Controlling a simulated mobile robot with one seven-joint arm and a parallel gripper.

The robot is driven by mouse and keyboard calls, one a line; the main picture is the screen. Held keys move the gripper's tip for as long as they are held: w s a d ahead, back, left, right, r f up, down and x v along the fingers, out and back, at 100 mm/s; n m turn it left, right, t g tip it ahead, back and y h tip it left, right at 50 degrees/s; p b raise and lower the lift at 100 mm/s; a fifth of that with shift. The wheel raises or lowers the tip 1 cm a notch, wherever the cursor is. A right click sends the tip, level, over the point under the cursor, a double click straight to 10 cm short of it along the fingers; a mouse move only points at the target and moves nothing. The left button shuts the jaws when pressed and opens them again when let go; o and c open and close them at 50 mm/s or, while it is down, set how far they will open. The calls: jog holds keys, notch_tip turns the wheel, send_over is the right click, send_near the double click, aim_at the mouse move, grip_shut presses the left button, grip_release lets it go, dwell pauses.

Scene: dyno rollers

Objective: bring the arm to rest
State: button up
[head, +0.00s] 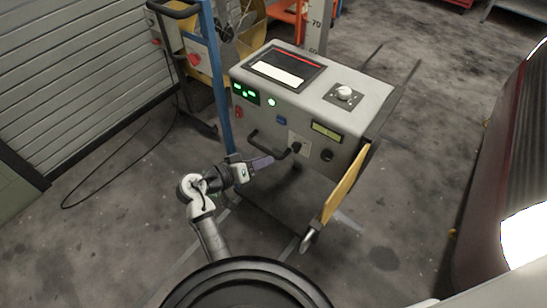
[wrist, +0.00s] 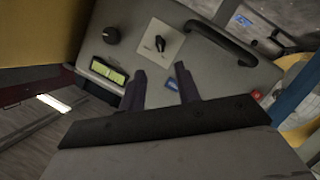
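My arm reaches forward from my base in the head view. My gripper (head: 264,163) is in front of the lower left front of a grey control cabinet (head: 310,118). In the wrist view my gripper (wrist: 162,84) has its two dark fingers apart with nothing between them. Beyond the fingers is the cabinet's front panel (wrist: 205,66), with a rotary switch on a white plate (wrist: 160,43), a black knob (wrist: 111,35), a lit yellow-green display (wrist: 109,71) and a black handle (wrist: 222,45). The fingers appear apart from the panel; the exact gap cannot be told.
A yellow panel (head: 346,186) juts out at the cabinet's right. A blue post (head: 217,75) and a trolley with a black handle (head: 172,10) stand to the left. A black cable (head: 103,172) lies on the floor. A dark red vehicle body (head: 500,150) is at the right. Open floor lies at left.

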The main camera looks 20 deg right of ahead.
jog(key=shift+s+a+r, duration=0.2)
jog(key=shift+s+a, duration=0.1)
jog(key=shift+a, duration=0.3)
